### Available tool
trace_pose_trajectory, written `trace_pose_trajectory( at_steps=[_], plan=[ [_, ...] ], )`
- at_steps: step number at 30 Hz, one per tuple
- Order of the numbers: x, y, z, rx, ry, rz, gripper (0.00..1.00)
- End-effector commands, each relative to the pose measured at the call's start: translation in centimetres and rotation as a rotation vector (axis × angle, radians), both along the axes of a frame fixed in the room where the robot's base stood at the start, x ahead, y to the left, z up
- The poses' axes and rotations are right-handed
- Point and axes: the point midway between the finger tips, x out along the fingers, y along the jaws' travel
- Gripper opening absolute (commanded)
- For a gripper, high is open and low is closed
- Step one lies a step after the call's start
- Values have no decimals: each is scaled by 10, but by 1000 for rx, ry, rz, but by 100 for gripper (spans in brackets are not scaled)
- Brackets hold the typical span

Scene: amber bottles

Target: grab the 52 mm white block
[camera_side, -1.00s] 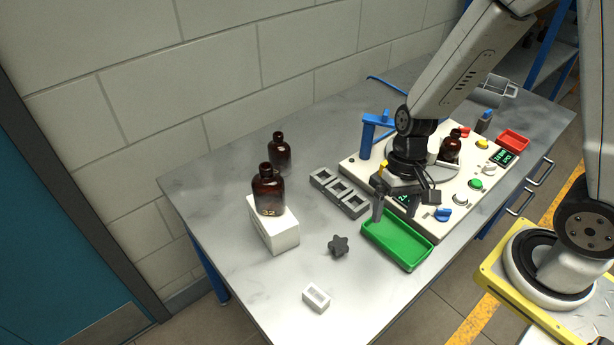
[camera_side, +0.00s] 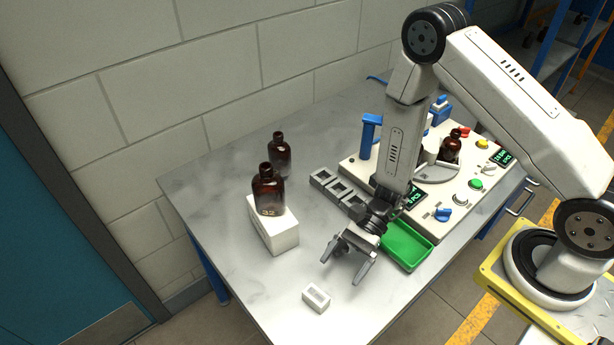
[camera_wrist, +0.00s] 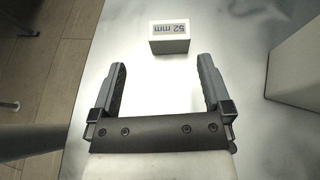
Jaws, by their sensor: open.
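The small white block (camera_side: 316,297) lies on the grey table near its front edge in the side view. In the wrist view the white block (camera_wrist: 169,38) shows a "52 mm" label on its top, and it sits beyond the fingertips, roughly centred between them. My gripper (camera_side: 343,268) is open and empty, above the table and a little behind and to the right of the block. In the wrist view my gripper (camera_wrist: 160,78) has its two fingers spread wide, with bare table between them.
A larger white box (camera_side: 274,228) with an amber bottle (camera_side: 268,190) on it stands to the left. Another amber bottle (camera_side: 279,155) stands behind. A green tray (camera_side: 408,246) and a grey slotted holder (camera_side: 338,189) are close to my arm. The table around the block is clear.

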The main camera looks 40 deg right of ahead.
Motion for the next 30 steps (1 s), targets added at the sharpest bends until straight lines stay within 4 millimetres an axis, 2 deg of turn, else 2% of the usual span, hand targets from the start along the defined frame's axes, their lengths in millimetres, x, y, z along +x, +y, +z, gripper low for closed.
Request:
trace_pose_trajectory(
  at_steps=[13, 24, 30],
  plan=[
    [4, 5, -8, 30, 27, -60, 100],
    [1, 26, -17, 30, 26, -58, 100],
    [1, 28, -18, 29, 25, -59, 100]
  ],
)
